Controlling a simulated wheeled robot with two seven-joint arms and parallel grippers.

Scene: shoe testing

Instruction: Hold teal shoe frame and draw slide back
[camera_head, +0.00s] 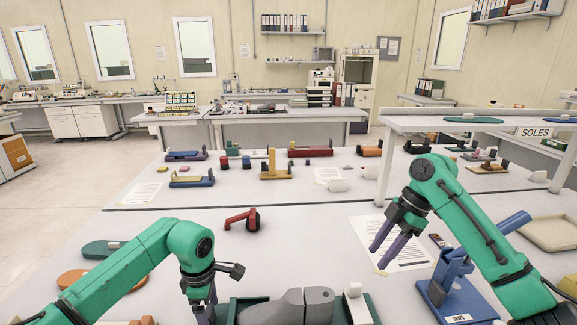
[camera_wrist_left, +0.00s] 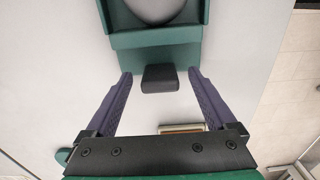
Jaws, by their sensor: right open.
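The teal shoe frame (camera_head: 365,308) is at the bottom middle of the head view, partly cut off by the lower edge. A grey shoe-shaped form (camera_head: 300,305) lies in it, and a white upright block (camera_head: 355,303) stands at its right end. In the left wrist view the frame's teal end (camera_wrist_left: 155,48) is at the top, with a dark block (camera_wrist_left: 160,79) sticking out. My left gripper (camera_wrist_left: 160,92) is open, its purple fingers on either side of the dark block with gaps. My right gripper (camera_head: 379,256) is open and empty, above a paper sheet right of the frame.
A blue clamp stand (camera_head: 452,285) stands under my right arm. A red tool (camera_head: 243,219) lies behind the frame. Teal (camera_head: 104,249) and orange (camera_head: 88,282) soles lie at left. A raised shelf labelled SOLES (camera_head: 535,132) is at right. The table's middle is mostly clear.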

